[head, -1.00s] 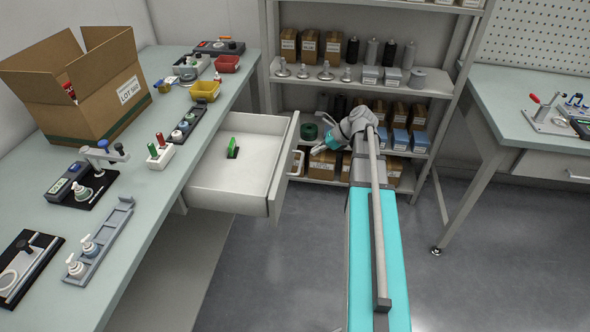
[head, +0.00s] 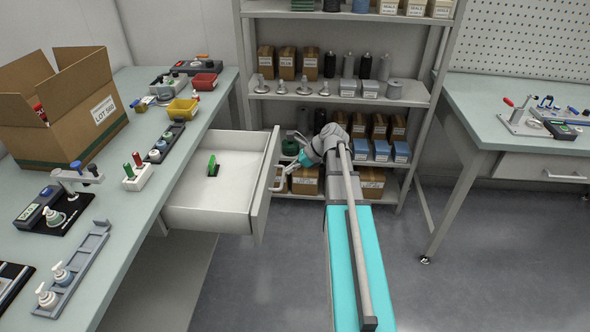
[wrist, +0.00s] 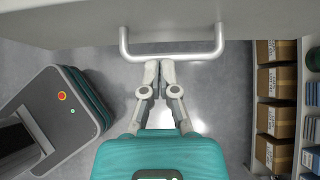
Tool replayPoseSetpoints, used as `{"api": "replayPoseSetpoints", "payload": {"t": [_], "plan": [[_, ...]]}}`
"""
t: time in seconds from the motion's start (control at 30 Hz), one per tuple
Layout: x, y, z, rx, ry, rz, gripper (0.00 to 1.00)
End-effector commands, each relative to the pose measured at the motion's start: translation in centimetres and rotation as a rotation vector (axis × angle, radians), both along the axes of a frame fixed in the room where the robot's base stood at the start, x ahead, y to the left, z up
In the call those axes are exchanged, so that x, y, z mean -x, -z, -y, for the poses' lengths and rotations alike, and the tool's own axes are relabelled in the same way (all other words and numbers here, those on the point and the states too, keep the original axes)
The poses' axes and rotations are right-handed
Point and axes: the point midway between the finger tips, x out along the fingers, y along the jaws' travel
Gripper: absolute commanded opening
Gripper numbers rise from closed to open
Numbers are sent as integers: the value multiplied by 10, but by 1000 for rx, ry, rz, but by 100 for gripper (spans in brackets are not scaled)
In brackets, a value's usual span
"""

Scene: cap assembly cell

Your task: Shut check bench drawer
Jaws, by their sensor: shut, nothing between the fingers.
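The check bench drawer (head: 210,220) sticks out of the left bench, pulled open. A green item on a dark base (head: 213,167) stands inside it. The drawer's pale bar handle (head: 278,178) is on its front face, facing right toward the shelves. My gripper (head: 289,168) is just right of the handle. In the wrist view, the shut, empty fingers of my gripper (wrist: 159,66) point at the middle of the handle (wrist: 190,57), with the drawer front (wrist: 170,18) beyond it. Whether the fingertips touch the bar I cannot tell.
The left bench (head: 120,225) carries a cardboard box (head: 85,125), bins and small fixtures. A stocked shelf rack (head: 335,98) stands behind my gripper. Another bench (head: 480,120) is at right. The floor (head: 450,280) between is clear.

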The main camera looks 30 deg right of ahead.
Motion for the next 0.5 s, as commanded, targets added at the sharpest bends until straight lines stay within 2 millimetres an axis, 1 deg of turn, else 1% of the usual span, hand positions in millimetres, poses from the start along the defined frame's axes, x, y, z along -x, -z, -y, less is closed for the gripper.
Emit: {"api": "replayPoseSetpoints", "payload": {"t": [0.03,0.5], "plan": [[-2,8,-4,0,-1,0,0],[-21,40,-31,0,-1,-1,0]]}}
